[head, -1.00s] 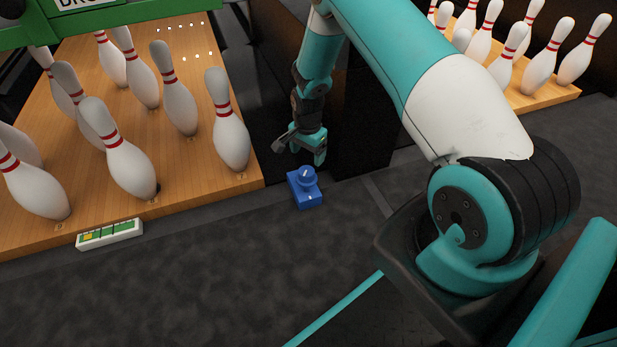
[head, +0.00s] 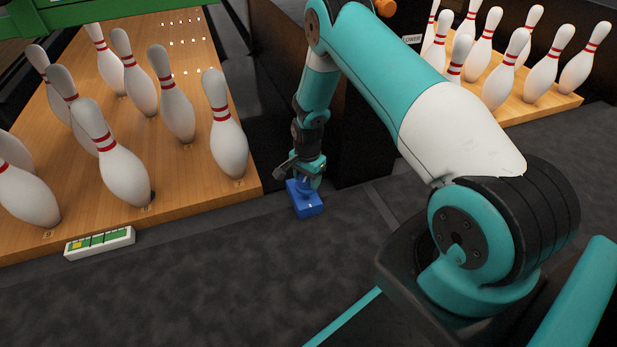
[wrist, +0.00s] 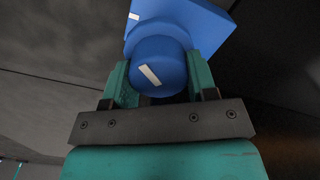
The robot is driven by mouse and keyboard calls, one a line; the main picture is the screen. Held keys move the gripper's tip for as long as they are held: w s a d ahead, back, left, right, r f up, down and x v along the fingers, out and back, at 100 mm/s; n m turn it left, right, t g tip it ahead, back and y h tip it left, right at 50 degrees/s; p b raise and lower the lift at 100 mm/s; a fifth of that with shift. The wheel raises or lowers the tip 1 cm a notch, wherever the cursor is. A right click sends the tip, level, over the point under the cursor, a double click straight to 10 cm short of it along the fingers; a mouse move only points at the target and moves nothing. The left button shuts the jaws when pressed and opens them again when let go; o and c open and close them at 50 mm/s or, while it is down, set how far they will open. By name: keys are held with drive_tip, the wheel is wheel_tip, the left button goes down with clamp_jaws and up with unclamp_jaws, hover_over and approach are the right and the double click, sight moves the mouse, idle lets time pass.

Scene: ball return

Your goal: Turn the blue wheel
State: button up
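The blue wheel (wrist: 160,66) is a round knob with a white pointer stripe, on a blue base (head: 309,208) with a white mark. The base is on the dark floor beside the wooden lane. In the wrist view the pointer slants and the base mark (wrist: 134,16) is up and left of it. My gripper (head: 304,182) is down at the wheel and hides most of it in the head view. In the wrist view my teal fingers (wrist: 160,78) stand on both sides of the wheel, very close to it. I see no clear grip on it.
A wooden lane with several white pins (head: 176,108) is on the left. A green and white indicator strip (head: 99,243) is at its front edge. More pins (head: 543,76) stand at the upper right. A dark cabinet (head: 362,140) is close behind my gripper. The floor in front is clear.

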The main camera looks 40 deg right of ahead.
drive_tip(key=shift+c, duration=0.8)
drive_tip(key=shift+s+d, duration=0.1)
drive_tip(key=shift+d, duration=0.1)
drive_tip(key=shift+a, duration=0.15)
drive_tip(key=shift+r+n+p, duration=0.1)
drive_tip(key=shift+n+p, duration=0.2)
drive_tip(key=shift+p, duration=0.1)
drive_tip(key=n+p, duration=0.2)
drive_tip(key=shift+n, duration=0.3)
drive_tip(key=shift+a+n+p, duration=0.1)
drive_tip(key=shift+n+p, duration=1.15)
drive_tip(key=shift+n, duration=0.95)
